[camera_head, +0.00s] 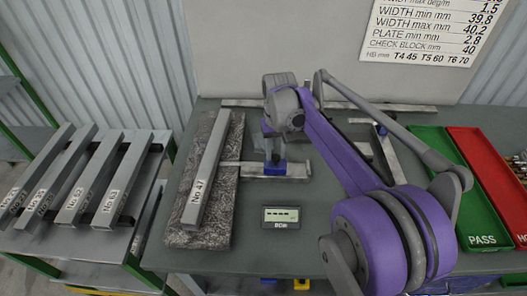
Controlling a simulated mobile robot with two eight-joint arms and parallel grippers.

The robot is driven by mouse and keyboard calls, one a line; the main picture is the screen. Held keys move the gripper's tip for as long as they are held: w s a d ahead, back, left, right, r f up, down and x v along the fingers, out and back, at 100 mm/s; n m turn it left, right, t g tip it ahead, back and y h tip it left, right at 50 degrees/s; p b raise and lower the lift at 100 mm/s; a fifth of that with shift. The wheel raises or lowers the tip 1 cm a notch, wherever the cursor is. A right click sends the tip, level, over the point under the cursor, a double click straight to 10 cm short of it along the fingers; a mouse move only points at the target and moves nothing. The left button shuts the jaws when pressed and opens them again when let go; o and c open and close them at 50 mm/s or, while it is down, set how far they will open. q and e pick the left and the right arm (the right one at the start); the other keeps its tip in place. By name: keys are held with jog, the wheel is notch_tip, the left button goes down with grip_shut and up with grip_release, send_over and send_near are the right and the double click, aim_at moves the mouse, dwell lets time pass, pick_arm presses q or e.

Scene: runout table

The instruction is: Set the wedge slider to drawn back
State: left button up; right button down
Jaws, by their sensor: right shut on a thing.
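What looks like the wedge slider (275,169) is a small blue block on a flat metal rail (297,170), right of the long grey bar marked No 47 (209,165). My right gripper (272,152) points down at it and is shut on its upper part, which the fingers partly hide. My left gripper is not in view.
A small display (281,217) lies in front of the rail. Several bars (90,195) rest on a side rack at left. A green PASS tray (455,180) and a red tray (485,165) lie at right. My purple right arm covers much of the middle.

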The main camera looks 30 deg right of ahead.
jog(key=s+d, duration=0.1)
jog(key=d, duration=0.1)
jog(key=s+d, duration=0.2)
jog(key=d, duration=0.1)
jog(key=shift+s+d, duration=0.2)
jog(key=shift+d, duration=0.1)
jog(key=c, duration=0.9)
grip_release()
jog(key=o, duration=0.4)
jog(key=shift+s+d, duration=0.1)
jog(key=shift+r, duration=0.2)
notch_tip(320, 180, up, 10)
jog(key=shift+r, duration=0.2)
